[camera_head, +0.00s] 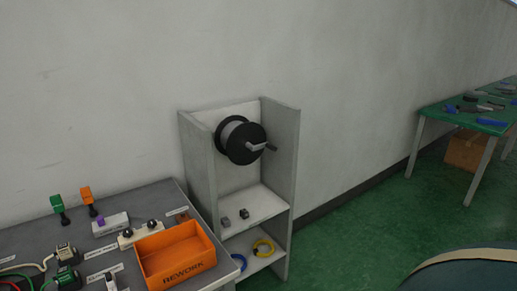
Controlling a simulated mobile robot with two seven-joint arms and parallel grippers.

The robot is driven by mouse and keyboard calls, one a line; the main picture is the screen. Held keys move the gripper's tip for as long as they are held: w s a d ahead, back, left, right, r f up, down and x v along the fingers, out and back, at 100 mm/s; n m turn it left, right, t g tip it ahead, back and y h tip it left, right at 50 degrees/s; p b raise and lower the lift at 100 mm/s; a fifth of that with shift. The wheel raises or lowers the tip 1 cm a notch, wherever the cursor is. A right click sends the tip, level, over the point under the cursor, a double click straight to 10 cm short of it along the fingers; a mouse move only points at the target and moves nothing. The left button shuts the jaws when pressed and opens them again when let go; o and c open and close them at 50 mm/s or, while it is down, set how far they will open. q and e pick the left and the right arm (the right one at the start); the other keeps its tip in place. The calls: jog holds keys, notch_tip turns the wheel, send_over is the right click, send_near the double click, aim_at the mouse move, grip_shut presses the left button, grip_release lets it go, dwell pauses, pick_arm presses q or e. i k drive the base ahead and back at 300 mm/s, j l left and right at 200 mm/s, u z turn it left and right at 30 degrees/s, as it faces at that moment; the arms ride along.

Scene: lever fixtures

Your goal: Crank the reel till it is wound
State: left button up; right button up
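The reel (240,138) is a black-flanged spool with a grey drum, mounted near the top of a grey open shelf unit (202,165) against the wall. A light crank arm (257,147) lies across the front flange, and its dark handle (271,148) sticks out on the right. How much is wound on the drum is hard to tell at this size. Neither of my grippers is in view, and nothing touches the crank.
A grey workbench (130,208) at lower left holds an orange REWORK bin (177,258), levers and switches beside the shelf unit. A green table (455,112) stands far right. Green floor (370,220) is clear between.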

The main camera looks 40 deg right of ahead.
aim_at(243, 141)
jog(key=i+l+u, duration=0.2)
jog(key=l, duration=1.05)
jog(key=l+u, duration=0.2)
jog(key=l, duration=1.1)
